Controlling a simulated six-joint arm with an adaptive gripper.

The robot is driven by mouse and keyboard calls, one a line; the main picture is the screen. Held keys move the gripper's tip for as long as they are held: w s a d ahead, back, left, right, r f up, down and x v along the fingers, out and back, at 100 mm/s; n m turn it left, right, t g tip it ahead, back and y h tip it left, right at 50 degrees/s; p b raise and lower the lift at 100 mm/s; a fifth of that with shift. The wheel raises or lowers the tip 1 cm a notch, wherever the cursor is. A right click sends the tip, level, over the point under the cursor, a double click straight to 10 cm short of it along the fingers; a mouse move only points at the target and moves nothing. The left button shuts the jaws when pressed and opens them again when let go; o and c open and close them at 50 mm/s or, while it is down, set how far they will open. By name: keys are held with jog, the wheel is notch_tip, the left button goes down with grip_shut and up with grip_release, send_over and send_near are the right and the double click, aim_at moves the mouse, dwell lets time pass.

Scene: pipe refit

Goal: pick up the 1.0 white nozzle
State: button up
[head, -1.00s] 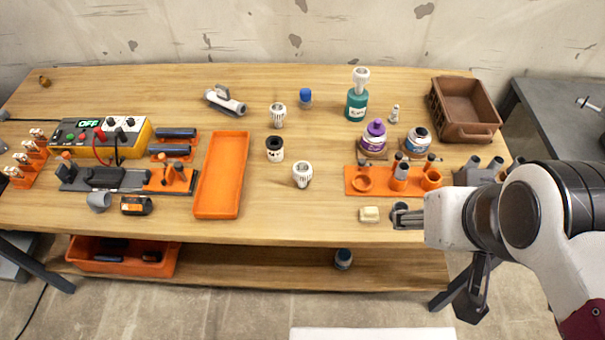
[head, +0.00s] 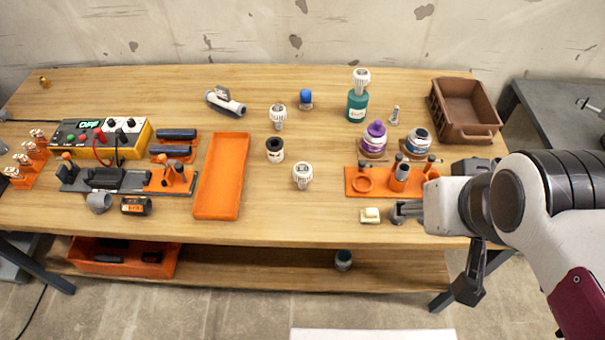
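Several white ribbed nozzles are in the head view. One white nozzle (head: 302,176) stands on the middle of the table. Another white nozzle (head: 278,116) stands farther back, behind a white jar with a black top. A third white nozzle (head: 361,77) sits on top of the teal bottle (head: 357,105). Any size marks are too small to read, so I cannot tell which is the 1.0.
A cream block (head: 370,215) lies just left of my gripper. An orange rack (head: 353,184) stands behind it, with purple and blue-labelled jars beyond. The black-topped jar (head: 275,150) and orange tray (head: 205,208) lie left of the nozzles. Bare table surrounds the middle nozzle.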

jog(key=w+f+n+t, duration=0.25)
jog(key=w+f, duration=0.25)
jog(key=w, duration=0.5)
jog(key=w+f+n+t, duration=0.1)
jog(key=w+f+n, duration=0.3)
jog(key=w, duration=0.7)
jog(key=n+y, duration=0.3)
jog(key=y, duration=0.7)
send_near(308, 177)
jog(key=shift+m+t, duration=0.25)
jog(key=shift+t, duration=0.1)
jog(key=w, duration=0.1)
jog(key=w+a+f, duration=0.1)
jog(key=w, duration=0.2)
jog(key=shift+a+f, duration=0.35)
jog(key=shift+f, duration=0.05)
jog(key=shift+s+a+f+y, duration=0.1)
jog(key=shift+s+a+y, duration=0.3)
jog(key=shift+s+a, duration=0.25)
jog(key=shift+x, duration=1.3)
jog(key=shift+w, duration=0.1)
